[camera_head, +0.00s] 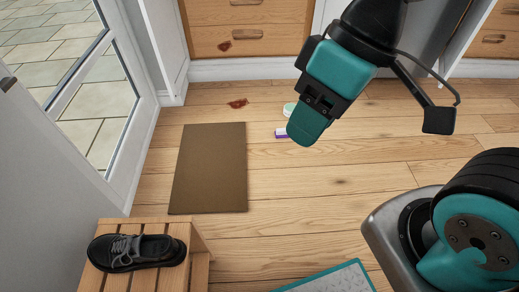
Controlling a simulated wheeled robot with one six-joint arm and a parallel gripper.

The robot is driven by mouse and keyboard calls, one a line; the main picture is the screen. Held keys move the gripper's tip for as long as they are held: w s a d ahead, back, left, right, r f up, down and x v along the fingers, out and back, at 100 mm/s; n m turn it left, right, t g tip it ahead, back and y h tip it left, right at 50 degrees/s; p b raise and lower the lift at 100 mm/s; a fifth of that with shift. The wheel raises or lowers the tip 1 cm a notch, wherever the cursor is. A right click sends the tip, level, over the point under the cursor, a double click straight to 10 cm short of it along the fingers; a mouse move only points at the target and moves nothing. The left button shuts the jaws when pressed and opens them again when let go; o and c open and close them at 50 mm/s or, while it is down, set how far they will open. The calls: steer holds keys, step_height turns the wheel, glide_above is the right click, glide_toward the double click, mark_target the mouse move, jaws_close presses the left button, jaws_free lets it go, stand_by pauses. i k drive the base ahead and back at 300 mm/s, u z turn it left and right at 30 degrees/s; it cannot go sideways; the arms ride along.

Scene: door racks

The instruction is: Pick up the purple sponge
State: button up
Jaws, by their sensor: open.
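A small purple item with a white part, seemingly the purple sponge (281,134), lies on the wooden floor right of the brown mat. Its right side is hidden behind my gripper. My gripper (307,124) is teal and black, points down toward the floor and overlaps the sponge in the picture. It is open and I see nothing held in it. I cannot tell how high it is above the sponge. A pale green and white item (289,109) lies just behind the sponge, also partly hidden by my gripper.
A brown mat (209,170) lies on the floor. A slatted wooden rack (197,236) holds a dark shoe (137,250) at front left. A glass door (95,95) stands left. A teal-edged panel (330,279) is at the bottom.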

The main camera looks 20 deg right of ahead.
mark_target(280, 133)
steer(key=u, duration=0.3)
steer(key=k, duration=0.65)
steer(key=z, duration=0.65)
steer(key=i, duration=0.75)
steer(key=z, duration=0.8)
steer(key=i, duration=1.5)
steer(key=u, duration=1.3)
steer(key=i, duration=0.55)
steer(key=u, duration=0.5)
